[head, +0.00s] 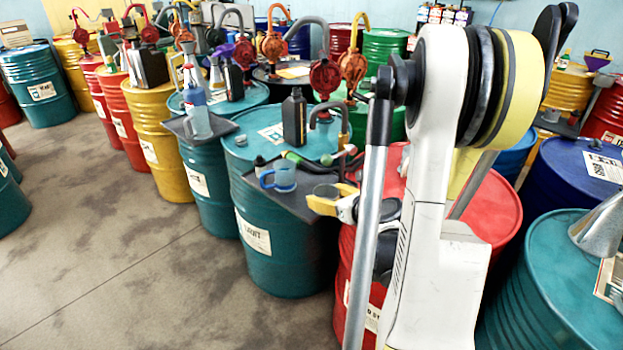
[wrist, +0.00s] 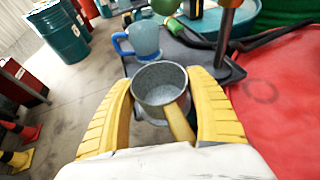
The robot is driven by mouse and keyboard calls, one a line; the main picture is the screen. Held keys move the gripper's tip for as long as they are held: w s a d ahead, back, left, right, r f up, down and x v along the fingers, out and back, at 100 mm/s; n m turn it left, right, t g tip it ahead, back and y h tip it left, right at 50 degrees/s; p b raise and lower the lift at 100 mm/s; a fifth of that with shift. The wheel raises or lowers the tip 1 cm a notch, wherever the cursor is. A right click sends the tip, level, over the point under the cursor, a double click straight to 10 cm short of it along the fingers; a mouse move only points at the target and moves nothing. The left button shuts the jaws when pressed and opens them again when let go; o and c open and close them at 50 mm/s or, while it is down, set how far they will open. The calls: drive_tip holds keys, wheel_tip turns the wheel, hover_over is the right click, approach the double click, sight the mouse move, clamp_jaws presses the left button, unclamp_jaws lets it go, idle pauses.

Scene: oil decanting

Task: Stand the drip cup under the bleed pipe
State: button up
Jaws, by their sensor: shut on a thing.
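The drip cup is a small speckled grey cup (wrist: 160,84) with a yellow handle, upright and looking empty in the wrist view. My gripper (wrist: 165,92) has its yellow fingers closed around its two sides. In the head view the cup (head: 326,190) shows as a dark round rim at my gripper (head: 333,198), by the right edge of the dark tray at the teal drum's front.
A clear jug with blue handle (head: 281,178) stands on the dark tray (head: 292,207), left of the cup. A red drum (head: 490,205) lies right, beside my arm. Floor at left is clear.

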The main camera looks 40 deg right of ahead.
drive_tip(key=s+a+b, duration=0.1)
drive_tip(key=s+b, duration=0.1)
drive_tip(key=s, duration=0.5)
drive_tip(key=w+a+r+n+y, duration=0.1)
drive_tip(key=w+a, duration=0.4)
drive_tip(key=a, duration=0.5)
drive_tip(key=w+a+r+n+y, duration=0.2)
drive_tip(key=w+a, duration=0.4)
drive_tip(key=a, duration=0.5)
drive_tip(key=w+a+r+n+y, duration=0.2)
drive_tip(key=w+a, duration=0.3)
drive_tip(key=a, duration=0.5)
drive_tip(key=shift+w+a+r+n+g+y, duration=0.15)
drive_tip(key=shift+w+a+n+g+y, duration=0.15)
drive_tip(key=shift+y, duration=0.5)
drive_tip(key=shift+d, duration=0.1)
